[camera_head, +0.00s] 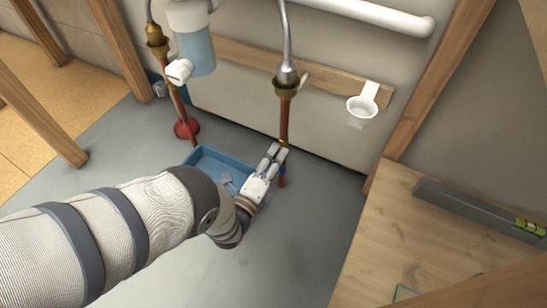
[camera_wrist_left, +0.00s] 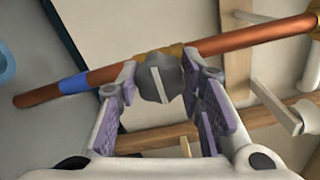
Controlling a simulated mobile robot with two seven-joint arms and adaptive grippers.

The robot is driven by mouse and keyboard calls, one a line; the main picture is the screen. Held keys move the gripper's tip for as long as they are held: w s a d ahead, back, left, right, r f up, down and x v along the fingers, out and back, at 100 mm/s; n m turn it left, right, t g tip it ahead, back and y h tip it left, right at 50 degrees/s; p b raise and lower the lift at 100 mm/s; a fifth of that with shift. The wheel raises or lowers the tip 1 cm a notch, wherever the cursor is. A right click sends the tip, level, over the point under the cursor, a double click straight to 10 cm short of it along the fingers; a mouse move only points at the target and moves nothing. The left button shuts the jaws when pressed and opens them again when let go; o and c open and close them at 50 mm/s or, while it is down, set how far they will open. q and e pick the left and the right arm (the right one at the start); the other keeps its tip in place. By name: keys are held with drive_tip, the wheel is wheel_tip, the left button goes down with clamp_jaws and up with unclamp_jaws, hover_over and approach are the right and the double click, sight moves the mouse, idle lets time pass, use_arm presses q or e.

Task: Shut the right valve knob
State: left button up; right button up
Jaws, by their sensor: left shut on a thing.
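The right valve knob (camera_wrist_left: 160,78) is a grey, faceted knob with a pale bar across its face. It sits on the right copper pipe (camera_head: 284,122), which also crosses the left wrist view (camera_wrist_left: 242,40) with a blue band on it. My left gripper (camera_head: 276,154) reaches the lower part of this pipe in the head view and hides the knob there. In the left wrist view my left gripper (camera_wrist_left: 163,100) has its purple-padded fingers on either side of the knob, shut on it. My right gripper is in neither view.
A blue tray (camera_head: 208,158) lies on the grey floor beside the gripper. A white cup holder (camera_head: 362,108) is on the wall. A wooden surface with a level (camera_head: 475,208) fills the right side.

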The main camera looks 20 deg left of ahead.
use_arm(q)
drive_tip(key=shift+s+d+f, duration=0.15)
drive_tip(key=shift+d, duration=0.2)
drive_tip(key=o, duration=1.1)
drive_tip(key=shift+c, duration=0.2)
drive_tip(key=shift+o, duration=0.5)
drive_tip(key=shift+a, duration=0.1)
drive_tip(key=s+a, duration=0.2)
drive_tip(key=s, duration=0.9)
drive_tip(key=shift+s+a, duration=0.15)
drive_tip(key=shift+s, duration=0.2)
